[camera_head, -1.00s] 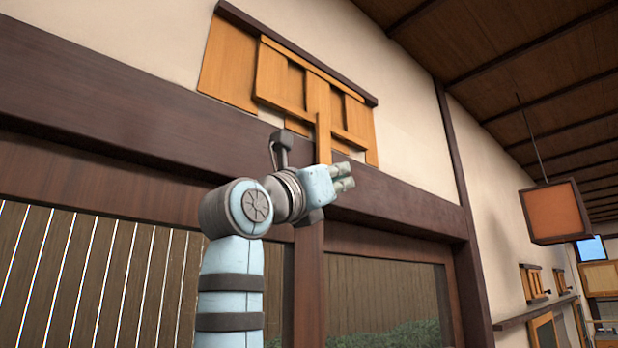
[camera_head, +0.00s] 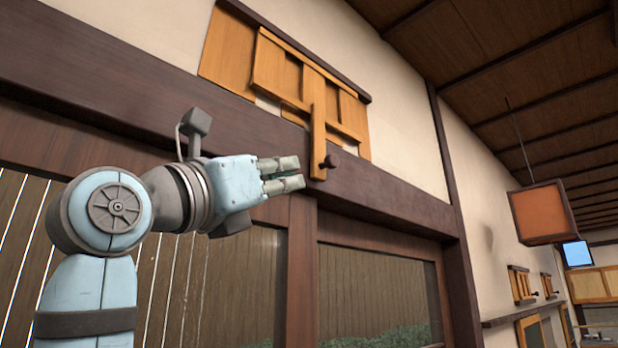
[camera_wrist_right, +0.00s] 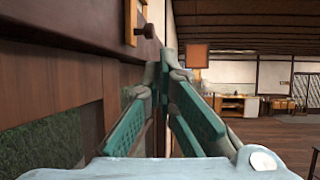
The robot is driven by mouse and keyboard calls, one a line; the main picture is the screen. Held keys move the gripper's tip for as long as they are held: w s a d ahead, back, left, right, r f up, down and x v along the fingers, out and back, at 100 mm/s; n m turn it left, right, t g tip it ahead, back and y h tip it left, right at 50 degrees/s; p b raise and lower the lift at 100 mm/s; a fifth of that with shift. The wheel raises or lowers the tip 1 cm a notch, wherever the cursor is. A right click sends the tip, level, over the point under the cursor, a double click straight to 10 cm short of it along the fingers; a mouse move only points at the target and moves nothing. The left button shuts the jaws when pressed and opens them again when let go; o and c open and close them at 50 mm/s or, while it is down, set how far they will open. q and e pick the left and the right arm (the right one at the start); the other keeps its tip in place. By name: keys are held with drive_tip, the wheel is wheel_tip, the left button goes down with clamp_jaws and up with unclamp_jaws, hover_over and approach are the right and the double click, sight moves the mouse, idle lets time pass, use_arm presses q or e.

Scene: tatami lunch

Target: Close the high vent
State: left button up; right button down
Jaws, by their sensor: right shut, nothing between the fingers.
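The high vent (camera_head: 285,80) is a wooden slatted panel on the wall above the dark beam, in the head view. A vertical wooden bar (camera_head: 318,130) hangs from its sliding panel, with a dark round knob (camera_head: 332,161) near the bar's lower end. Pale wall shows through gaps between the slats. My right gripper (camera_head: 302,173) is shut and empty, just left of the bar's lower end and a little below the knob in the picture. In the right wrist view the knob (camera_wrist_right: 149,31) stands out from the wall, above and left of the fingertips (camera_wrist_right: 167,62). My left gripper is out of view.
The dark beam (camera_head: 400,205) runs below the vent, with windows (camera_head: 380,290) under it. An orange lantern (camera_head: 542,212) hangs at the right. Smaller vents (camera_head: 520,285) sit farther along the wall. The wrist view shows open floor (camera_wrist_right: 270,130) at the right.

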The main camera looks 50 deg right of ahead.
drive_tip(key=w+a+p, duration=0.1)
drive_tip(key=a+p, duration=0.1)
drive_tip(key=p, duration=0.6)
approach(329, 163)
drive_tip(key=x, duration=0.7)
drive_tip(key=shift+d, duration=0.1)
